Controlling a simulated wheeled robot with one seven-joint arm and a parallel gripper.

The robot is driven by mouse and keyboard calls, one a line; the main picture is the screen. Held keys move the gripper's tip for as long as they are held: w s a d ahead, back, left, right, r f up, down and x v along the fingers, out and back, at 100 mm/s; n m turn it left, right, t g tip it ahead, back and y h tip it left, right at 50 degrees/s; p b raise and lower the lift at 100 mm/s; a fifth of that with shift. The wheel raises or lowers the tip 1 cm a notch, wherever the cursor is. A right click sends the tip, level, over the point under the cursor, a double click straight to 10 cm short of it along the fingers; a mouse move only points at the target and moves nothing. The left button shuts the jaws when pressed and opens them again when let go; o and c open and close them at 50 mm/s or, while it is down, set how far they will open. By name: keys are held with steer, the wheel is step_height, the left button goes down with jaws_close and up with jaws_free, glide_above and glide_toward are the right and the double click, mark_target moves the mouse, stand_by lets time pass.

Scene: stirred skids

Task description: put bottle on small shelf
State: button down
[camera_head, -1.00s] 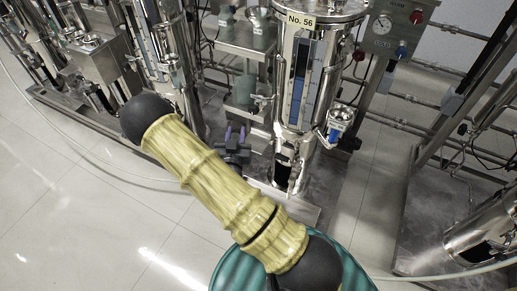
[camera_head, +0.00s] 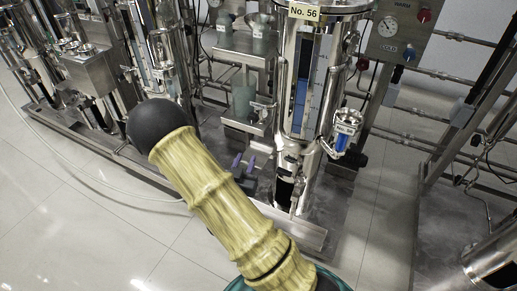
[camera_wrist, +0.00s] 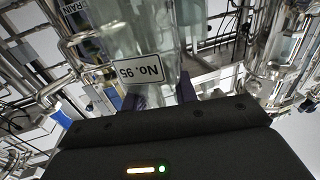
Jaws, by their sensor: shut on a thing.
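In the wrist view a clear, faintly greenish bottle (camera_wrist: 125,35) rises up the picture from my gripper (camera_wrist: 163,92), which is shut on its near end with dark purple fingers. A small metal shelf (camera_head: 235,60) with an upper and a lower level is fixed left of the No. 56 tank. A greenish translucent vessel (camera_head: 243,98) appears at its lower level, and other clear vessels (camera_head: 262,38) stand on the upper level.
The shiny No. 56 tank (camera_head: 302,100) stands right of the shelf. A control panel (camera_head: 398,32) and pipes are further right. More metal equipment (camera_head: 90,68) lines the left. Open tiled floor (camera_head: 75,205) lies at the front left.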

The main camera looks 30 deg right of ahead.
steer(key=b+x, duration=0.4)
steer(key=x, duration=1)
steer(key=w+b, duration=0.1)
steer(key=w+d+f+b, duration=0.1)
steer(key=w+d, duration=0.1)
steer(key=shift+d+f+b, duration=0.2)
steer(key=shift+f+b, duration=0.05)
steer(key=shift+b, duration=0.15)
steer(key=shift+f, duration=0.2)
steer(key=c, duration=1.4)
jaws_free()
steer(key=shift+o, duration=0.2)
steer(key=shift+r, duration=0.2)
